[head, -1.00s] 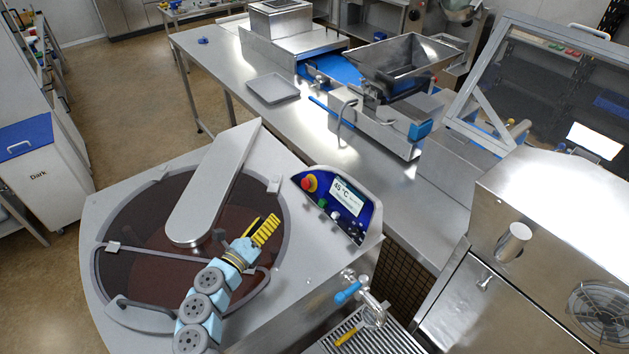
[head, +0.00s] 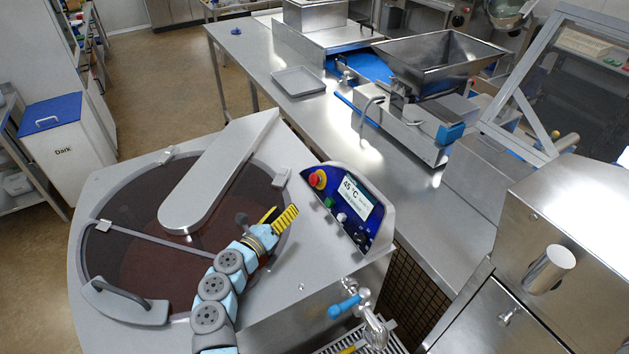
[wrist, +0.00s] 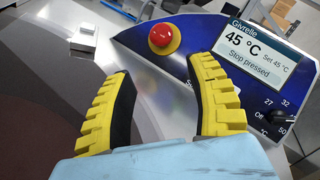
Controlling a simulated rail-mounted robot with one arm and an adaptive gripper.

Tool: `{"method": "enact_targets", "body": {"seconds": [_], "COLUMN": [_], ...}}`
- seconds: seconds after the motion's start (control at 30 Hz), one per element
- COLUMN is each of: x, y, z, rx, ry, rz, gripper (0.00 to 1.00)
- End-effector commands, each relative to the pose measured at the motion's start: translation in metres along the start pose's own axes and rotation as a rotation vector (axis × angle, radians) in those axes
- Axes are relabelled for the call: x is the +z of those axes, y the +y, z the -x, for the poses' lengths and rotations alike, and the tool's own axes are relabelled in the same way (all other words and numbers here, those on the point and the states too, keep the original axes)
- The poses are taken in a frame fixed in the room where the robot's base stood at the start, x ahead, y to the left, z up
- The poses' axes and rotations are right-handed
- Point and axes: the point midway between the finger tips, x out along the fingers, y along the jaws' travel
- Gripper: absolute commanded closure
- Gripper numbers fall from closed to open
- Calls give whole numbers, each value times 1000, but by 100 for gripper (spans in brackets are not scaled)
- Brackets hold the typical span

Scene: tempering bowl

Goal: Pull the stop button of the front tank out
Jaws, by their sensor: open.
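The stop button (head: 318,179) is a red knob on a yellow ring at the panel's upper left. In the wrist view the stop button (wrist: 161,35) lies beyond and between my fingertips, apart from them. The display (wrist: 258,55) reads 45 °C and "Stop pressed". My gripper (head: 283,215) has yellow ribbed fingers; it is open and empty (wrist: 162,85), left of the panel.
A grey arm-like cover (head: 220,175) crosses the bowl. A tap with a blue handle (head: 345,306) stands below the panel. A green button (head: 329,203) and black knobs sit near the stop button. A steel machine (head: 560,260) stands at right.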

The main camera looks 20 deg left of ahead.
Motion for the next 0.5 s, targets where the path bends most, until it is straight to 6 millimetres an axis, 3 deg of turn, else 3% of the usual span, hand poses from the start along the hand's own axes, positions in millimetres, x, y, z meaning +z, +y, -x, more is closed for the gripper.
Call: {"method": "enact_targets", "body": {"seconds": [0.5], "x": [1], "y": [-1], "z": [-61], "rx": [-3], "ry": [-3], "rz": [0], "gripper": [44]}}
